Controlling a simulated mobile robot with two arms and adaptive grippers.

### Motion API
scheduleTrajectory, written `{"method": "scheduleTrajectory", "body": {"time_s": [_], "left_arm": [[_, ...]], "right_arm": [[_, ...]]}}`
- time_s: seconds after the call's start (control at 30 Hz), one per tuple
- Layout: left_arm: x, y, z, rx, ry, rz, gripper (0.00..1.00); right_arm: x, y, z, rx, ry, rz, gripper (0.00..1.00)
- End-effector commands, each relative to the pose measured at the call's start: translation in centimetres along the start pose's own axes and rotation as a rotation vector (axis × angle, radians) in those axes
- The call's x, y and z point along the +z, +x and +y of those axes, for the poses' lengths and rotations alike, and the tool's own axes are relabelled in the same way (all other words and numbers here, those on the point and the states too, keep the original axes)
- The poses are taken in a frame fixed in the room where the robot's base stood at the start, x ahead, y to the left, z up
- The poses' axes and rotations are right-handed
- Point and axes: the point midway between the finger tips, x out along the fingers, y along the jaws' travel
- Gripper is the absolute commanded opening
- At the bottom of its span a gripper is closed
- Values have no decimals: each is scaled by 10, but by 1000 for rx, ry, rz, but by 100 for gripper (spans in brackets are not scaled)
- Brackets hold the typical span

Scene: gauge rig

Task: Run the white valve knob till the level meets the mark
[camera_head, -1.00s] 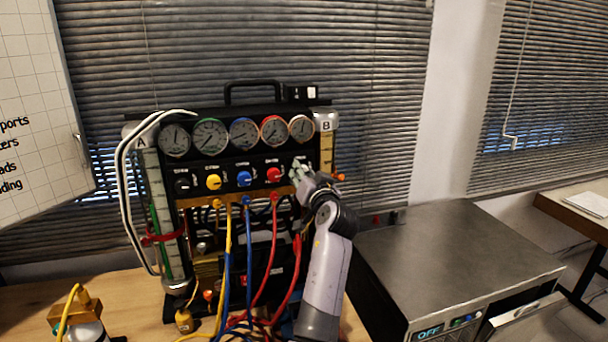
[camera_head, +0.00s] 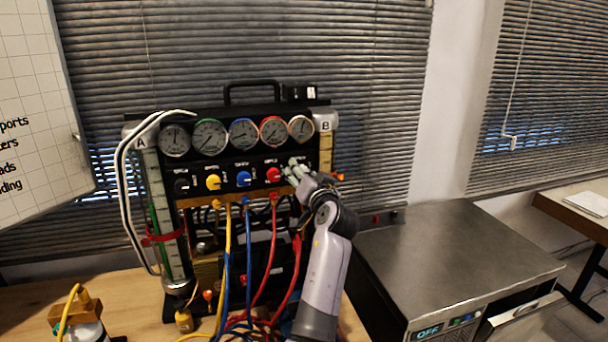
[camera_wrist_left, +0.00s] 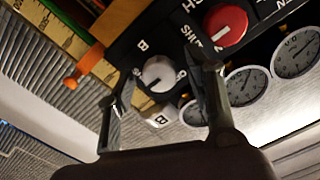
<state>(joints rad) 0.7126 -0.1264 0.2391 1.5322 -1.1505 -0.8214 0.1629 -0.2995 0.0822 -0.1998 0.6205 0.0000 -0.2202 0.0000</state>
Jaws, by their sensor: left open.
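The white valve knob (camera_wrist_left: 158,73) shows in the left wrist view, beside the letter B on the black panel. My left gripper (camera_wrist_left: 162,88) is open, with one finger on each side of the knob in that view; contact cannot be told. In the head view my left gripper (camera_head: 292,172) is at the panel's right end and hides the white knob. Tube B (camera_head: 326,152) stands just right of the gauges, with an orange pointer (camera_head: 338,177) beside it. The pointer also shows in the wrist view (camera_wrist_left: 74,80). The liquid level in tube B is too small to tell. My right gripper is not in view.
The red knob (camera_head: 273,175) sits close left of my gripper, with blue (camera_head: 244,179) and yellow (camera_head: 213,182) knobs further left. Red hoses (camera_head: 273,245) hang below the panel. A steel-topped unit (camera_head: 455,260) stands to the right. Tube A (camera_head: 160,215) is at the far left.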

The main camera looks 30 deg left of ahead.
Motion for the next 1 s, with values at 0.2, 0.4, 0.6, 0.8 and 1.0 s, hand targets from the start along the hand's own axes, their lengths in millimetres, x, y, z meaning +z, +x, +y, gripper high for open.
{"method": "scheduleTrajectory", "body": {"time_s": [0.2, 0.4, 0.6, 0.8, 1.0], "left_arm": [[-15, 0, -8, -1, -4, 3, 48], [-50, 0, -26, -1, -5, 2, 48], [-78, 0, -41, -1, -2, 2, 48], [-88, 0, -46, 1, 0, -1, 48], [-88, 0, -47, 1, 1, 0, 48]], "right_arm": [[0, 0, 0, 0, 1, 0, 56], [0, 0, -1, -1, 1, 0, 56], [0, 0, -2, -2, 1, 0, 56], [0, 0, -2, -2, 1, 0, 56], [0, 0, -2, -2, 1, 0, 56]]}}
